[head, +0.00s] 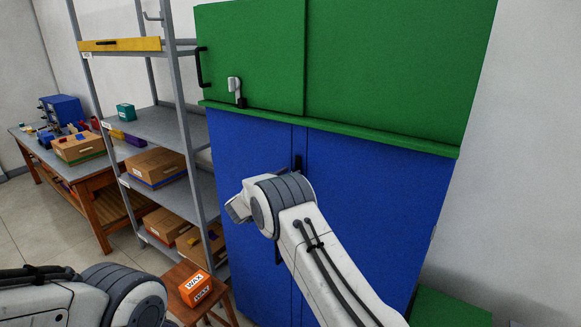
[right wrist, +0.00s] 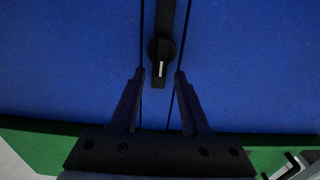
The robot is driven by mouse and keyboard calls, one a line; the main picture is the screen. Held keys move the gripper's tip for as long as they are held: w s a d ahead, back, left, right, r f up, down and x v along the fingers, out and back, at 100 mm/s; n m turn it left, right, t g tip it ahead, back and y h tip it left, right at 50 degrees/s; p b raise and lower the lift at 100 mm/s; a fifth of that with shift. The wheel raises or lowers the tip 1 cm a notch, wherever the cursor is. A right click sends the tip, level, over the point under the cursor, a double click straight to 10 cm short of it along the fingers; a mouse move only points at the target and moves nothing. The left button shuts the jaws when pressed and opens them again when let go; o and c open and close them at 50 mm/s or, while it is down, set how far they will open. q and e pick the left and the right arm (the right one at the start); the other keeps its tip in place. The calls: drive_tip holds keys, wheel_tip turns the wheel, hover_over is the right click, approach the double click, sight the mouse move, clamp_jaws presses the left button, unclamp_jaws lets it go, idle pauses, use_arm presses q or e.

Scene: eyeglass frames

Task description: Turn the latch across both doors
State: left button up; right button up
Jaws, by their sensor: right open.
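The black latch (head: 298,163) is on the blue cabinet, at the seam between its left door (head: 245,150) and right door (head: 385,195). In the right wrist view the latch (right wrist: 162,50) stands lengthwise along the seam, with a pale mark near its rounded end. My right gripper (right wrist: 160,76) is open, its two dark fingers apart with the tips near the latch's end, one to each side; I see no grip on it. In the head view my right arm hides the fingers and the lower seam. My left arm shows at bottom left, its gripper out of view.
A green upper cabinet (head: 400,60) with a jutting ledge (head: 330,127) sits above the blue doors. A grey shelf rack (head: 160,122) with boxes stands close on the left. A stool (head: 180,275) bears an orange wax box (head: 195,288).

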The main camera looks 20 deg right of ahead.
drive_tip(key=shift+w+d, duration=0.45)
drive_tip(key=shift+d, duration=0.15)
clamp_jaws()
drive_tip(key=shift+f, duration=0.15)
